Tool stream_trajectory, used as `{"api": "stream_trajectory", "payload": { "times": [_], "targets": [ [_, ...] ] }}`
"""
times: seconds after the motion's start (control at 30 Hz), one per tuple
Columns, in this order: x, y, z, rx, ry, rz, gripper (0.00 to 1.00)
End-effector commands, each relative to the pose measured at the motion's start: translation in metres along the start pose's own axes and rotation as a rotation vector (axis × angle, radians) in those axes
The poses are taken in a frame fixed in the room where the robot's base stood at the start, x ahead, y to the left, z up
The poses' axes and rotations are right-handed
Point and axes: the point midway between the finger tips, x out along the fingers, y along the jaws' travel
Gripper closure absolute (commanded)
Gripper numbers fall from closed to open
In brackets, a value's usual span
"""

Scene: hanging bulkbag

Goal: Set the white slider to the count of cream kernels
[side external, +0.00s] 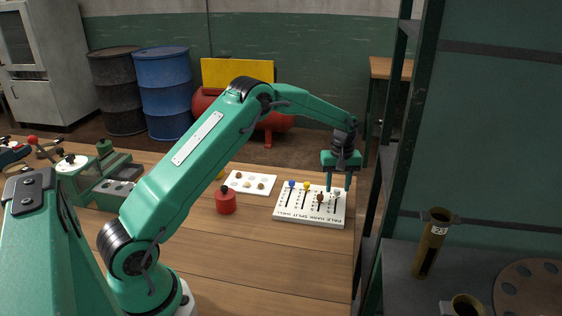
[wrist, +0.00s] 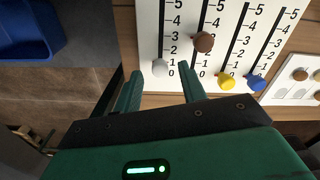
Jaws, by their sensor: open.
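A white board (side external: 310,221) carries slider slots with printed scales up to 5. In the wrist view, the white slider (wrist: 160,68) sits at the low end of its scale, near 0. The brown slider (wrist: 204,42) stands around 3. The yellow slider (wrist: 227,82) and blue slider (wrist: 256,83) are near 0. My gripper (side external: 339,187) is over the board's right side; in the wrist view my gripper (wrist: 160,80) is open, with the white knob between its fingertips, not clamped. A white tray (side external: 235,179) holds several kernels, cream and brown; they are too small to count surely.
A red pot with a dark knob (side external: 226,201) stands left of the board. A dark shelf frame (side external: 385,150) rises close to the table's right edge. A blue bin (wrist: 25,30) shows at upper left of the wrist view.

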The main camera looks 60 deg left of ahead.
Motion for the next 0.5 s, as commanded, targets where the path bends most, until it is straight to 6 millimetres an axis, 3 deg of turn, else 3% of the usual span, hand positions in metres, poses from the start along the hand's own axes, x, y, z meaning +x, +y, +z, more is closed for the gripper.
{"api": "stream_trajectory", "payload": {
  "times": [0.5],
  "targets": [
    [-0.062, 0.000, 0.000, 0.000, 0.002, 0.002, 0.59]
  ]
}}
